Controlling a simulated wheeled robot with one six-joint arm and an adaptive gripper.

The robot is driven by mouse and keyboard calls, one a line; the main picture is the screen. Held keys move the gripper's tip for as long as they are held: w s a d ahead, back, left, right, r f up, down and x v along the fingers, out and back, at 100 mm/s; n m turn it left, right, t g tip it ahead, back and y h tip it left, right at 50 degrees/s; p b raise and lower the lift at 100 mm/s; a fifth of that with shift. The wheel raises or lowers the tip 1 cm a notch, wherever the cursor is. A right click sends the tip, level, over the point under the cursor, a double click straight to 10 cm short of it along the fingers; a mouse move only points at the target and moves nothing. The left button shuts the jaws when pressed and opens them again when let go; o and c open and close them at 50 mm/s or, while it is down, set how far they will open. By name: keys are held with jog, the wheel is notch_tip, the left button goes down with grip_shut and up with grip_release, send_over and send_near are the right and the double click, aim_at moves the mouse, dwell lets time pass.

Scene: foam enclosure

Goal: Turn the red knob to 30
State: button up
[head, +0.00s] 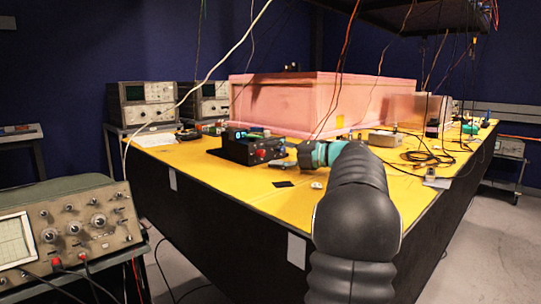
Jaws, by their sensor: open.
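A black control box (243,148) with a small lit display sits on the yellow table top, left of my arm. A red knob (261,153) is on its front face. A second small red part shows near the box's right end; its details are too small to read, as are any scale marks. My gripper (284,164) is just right of the box, at the end of my teal and black wrist, apart from the red knob as far as I can tell. It is open, with nothing seen between the fingers. My black arm hides part of the table.
A large pink foam enclosure (325,104) stands behind the box. Loose cables lie on the table at right (430,157) and others hang from above. An oscilloscope (70,230) stands at the left front. The yellow table's (220,178) front left strip is mostly clear.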

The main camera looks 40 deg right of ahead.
jog(key=v, duration=1)
jog(key=shift+s, duration=0.1)
